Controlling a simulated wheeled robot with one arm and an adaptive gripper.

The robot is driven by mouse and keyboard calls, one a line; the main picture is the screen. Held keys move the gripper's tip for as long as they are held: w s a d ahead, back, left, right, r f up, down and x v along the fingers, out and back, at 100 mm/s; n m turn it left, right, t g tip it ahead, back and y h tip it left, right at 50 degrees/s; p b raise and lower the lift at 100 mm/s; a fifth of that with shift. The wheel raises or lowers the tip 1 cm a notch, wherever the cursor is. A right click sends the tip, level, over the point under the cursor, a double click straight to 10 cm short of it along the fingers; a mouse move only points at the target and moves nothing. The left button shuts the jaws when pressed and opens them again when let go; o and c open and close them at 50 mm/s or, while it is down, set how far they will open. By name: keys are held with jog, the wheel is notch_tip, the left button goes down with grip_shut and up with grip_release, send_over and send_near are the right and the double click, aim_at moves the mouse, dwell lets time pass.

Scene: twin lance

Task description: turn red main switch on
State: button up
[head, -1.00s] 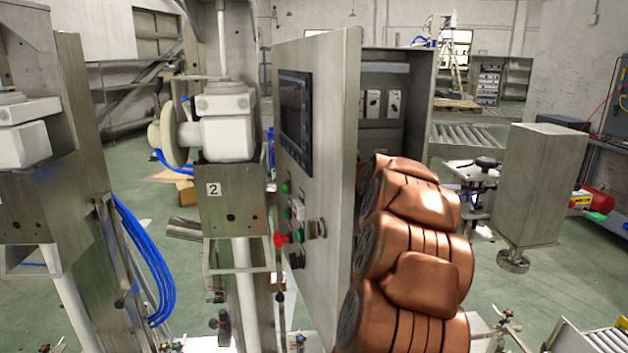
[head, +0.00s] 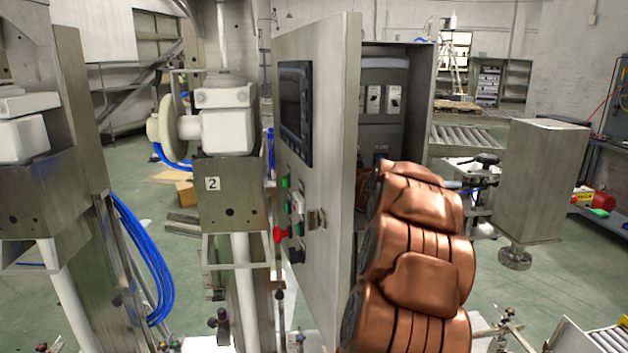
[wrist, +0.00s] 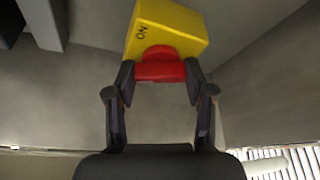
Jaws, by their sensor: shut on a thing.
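The red main switch (wrist: 160,70) shows in the wrist view as a red knob on the underside of a yellow box (wrist: 175,28). The box carries dark letters that read "NO" from this angle, tilted. My gripper (wrist: 160,82) has its two dark fingers on either side of the red knob, shut on it. The fingertips cover the knob's side edges. In the head view, my copper-coloured arm reaches up beside the open cabinet (head: 396,54); my gripper and the switch are hidden there.
The cabinet's open door (head: 335,130) stands left of my arm, with a screen (head: 295,112), several buttons and a red knob (head: 278,235). A hanging steel box (head: 545,180) is to the right. A roller conveyor (head: 465,135) lies behind. Green floor shows between the machines.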

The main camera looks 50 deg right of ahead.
jog(key=shift+f+m+t+h+b, duration=0.1)
jog(key=shift+m+t+h+b, duration=0.5)
jog(key=shift+m+b, duration=1.5)
jog(key=shift+f+m+t+h+b, duration=0.1)
jog(key=shift+m+t+h+b, duration=0.5)
jog(key=shift+m+b, duration=1.4)
jog(key=shift+f+m+t+h+b, duration=0.1)
jog(key=shift+m+t+h+b, duration=0.2)
jog(key=shift+m+t+b, duration=1.7)
jog(key=shift+r+m+g+p, duration=0.15)
jog(key=shift+m+g+p, duration=0.5)
jog(key=shift+m+g, duration=0.45)
jog(key=o, duration=1.2)
jog(key=shift+c, duration=0.2)
jog(key=shift+s, duration=0.1)
jog(key=v, duration=1.2)
